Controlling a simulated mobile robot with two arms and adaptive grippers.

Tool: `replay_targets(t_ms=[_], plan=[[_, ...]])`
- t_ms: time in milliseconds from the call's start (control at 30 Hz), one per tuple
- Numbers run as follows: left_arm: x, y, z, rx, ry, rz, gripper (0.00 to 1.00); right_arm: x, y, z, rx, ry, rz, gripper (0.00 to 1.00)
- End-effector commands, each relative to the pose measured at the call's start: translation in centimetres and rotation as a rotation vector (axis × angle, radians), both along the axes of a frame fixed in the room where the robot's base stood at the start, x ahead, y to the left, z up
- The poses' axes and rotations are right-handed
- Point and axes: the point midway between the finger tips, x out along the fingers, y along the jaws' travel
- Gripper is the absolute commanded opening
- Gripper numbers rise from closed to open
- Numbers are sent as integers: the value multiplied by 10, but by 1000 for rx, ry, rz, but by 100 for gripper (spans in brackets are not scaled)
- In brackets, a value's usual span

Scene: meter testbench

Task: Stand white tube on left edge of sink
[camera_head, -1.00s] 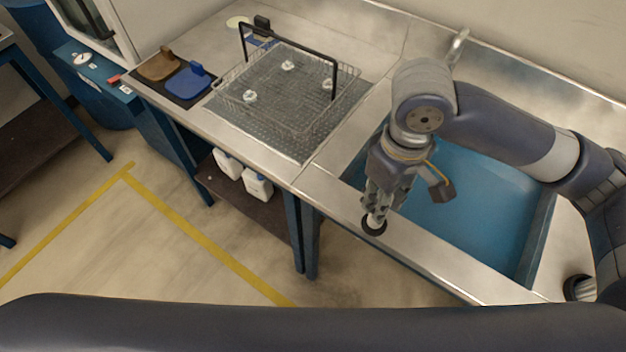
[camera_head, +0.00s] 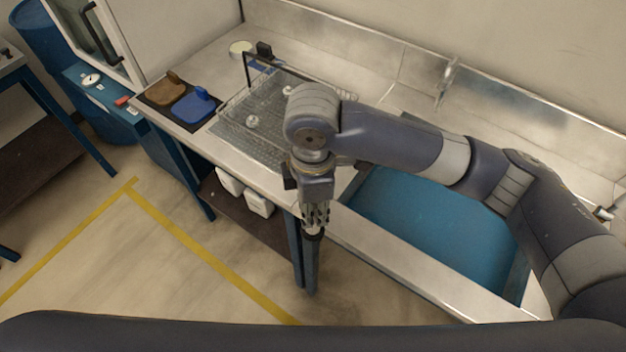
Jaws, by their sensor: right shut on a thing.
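My right gripper (camera_head: 314,218) points down at the front edge of the counter, just left of the sink (camera_head: 430,235). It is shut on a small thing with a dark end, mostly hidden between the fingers. I take it to be the white tube, but its white body does not show clearly. The thing looks apart from the sink and counter, held in front of the edge. The sink is a blue basin with a metal rim. My right arm covers its back part and some of the left edge. My left gripper is not in view.
A wire basket (camera_head: 252,122) with small white items stands left of the sink, partly behind my arm. A brown holder (camera_head: 168,90) and a blue holder (camera_head: 195,105) lie further left. A faucet (camera_head: 446,80) rises behind the sink. The sink's front rim (camera_head: 420,268) is clear.

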Motion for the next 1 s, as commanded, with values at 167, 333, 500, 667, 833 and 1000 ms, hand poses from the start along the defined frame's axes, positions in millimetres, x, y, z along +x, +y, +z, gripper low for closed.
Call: replay_targets(t_ms=[167, 333, 500, 667, 833, 1000], plan=[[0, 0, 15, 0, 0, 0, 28, 44, 1, 0, -1, 0, -5, 0], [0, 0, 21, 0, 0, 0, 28, 73, 1, -4, 0, 0, -3, 0], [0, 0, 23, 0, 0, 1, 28, 85, 1, -8, 0, 0, 0, 0], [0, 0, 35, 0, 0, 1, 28, 85, 1, -23, -1, 2, -1, 0], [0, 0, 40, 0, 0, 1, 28, 85, 1, -41, 0, -1, 1, 0], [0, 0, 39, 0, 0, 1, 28, 85, 1, -43, 1, -2, 1, 0]])
